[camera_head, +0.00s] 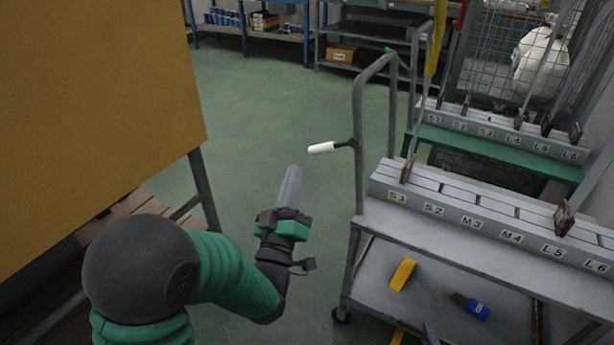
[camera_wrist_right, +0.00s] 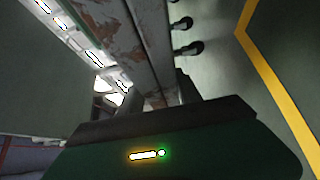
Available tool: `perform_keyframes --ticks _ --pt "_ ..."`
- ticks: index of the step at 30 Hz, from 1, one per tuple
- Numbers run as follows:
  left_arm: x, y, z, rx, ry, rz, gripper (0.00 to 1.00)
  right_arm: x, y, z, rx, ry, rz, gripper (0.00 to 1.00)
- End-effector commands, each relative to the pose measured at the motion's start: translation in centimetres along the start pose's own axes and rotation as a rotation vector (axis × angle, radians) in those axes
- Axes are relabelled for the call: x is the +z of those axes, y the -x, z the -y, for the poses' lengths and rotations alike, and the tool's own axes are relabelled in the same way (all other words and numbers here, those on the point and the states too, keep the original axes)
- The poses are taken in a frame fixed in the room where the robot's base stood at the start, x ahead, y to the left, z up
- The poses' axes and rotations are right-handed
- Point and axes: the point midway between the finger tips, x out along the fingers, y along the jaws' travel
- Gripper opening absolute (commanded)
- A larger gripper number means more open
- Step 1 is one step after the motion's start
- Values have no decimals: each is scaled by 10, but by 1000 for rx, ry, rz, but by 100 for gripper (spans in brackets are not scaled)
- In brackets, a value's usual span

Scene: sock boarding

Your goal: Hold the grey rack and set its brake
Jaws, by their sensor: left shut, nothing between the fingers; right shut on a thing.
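The grey rack (camera_head: 362,215) is a wheeled metal cart on the right in the head view, with a tall tube handle at its left end. A lever with a white grip (camera_head: 321,148) sticks out to the left from that frame; I take it for the brake. My left gripper (camera_head: 292,172) is shut and empty, below and left of the white grip and apart from it. My right gripper (camera_wrist_right: 165,100) shows in the right wrist view, shut on a worn grey metal bar (camera_wrist_right: 122,35), apparently part of the rack. The exact contact is partly hidden.
Labelled boards S1 to L6 (camera_head: 430,210) lie on the rack's top. A yellow item (camera_head: 403,274) and a blue item (camera_head: 477,308) lie on its lower shelf. A green rack (camera_head: 480,152) stands behind. A yellow panel (camera_head: 90,110) stands left. Green floor between is clear.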

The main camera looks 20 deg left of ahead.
Motion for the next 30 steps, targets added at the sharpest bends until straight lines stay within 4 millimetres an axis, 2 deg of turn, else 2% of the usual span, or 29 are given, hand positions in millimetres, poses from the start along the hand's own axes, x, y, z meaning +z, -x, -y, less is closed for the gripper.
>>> perform_keyframes --ticks 2,3,8,16,20,30 --pt "0 0 0 0 0 0 0 -2 2 5 -12 -2 -2 0" --pt "1 0 0 0 0 0 0 -2 2 5 -12 -2 -2 46" --pt "0 0 0 0 0 0 0 -1 2 3 -7 -1 -1 66" --pt "0 0 0 0 0 0 0 0 1 1 -3 0 -1 66" --pt "0 0 0 0 0 0 0 0 11 1 -4 -1 0 66" --pt "0 0 0 0 0 0 0 0 93 3 -7 -3 0 66"
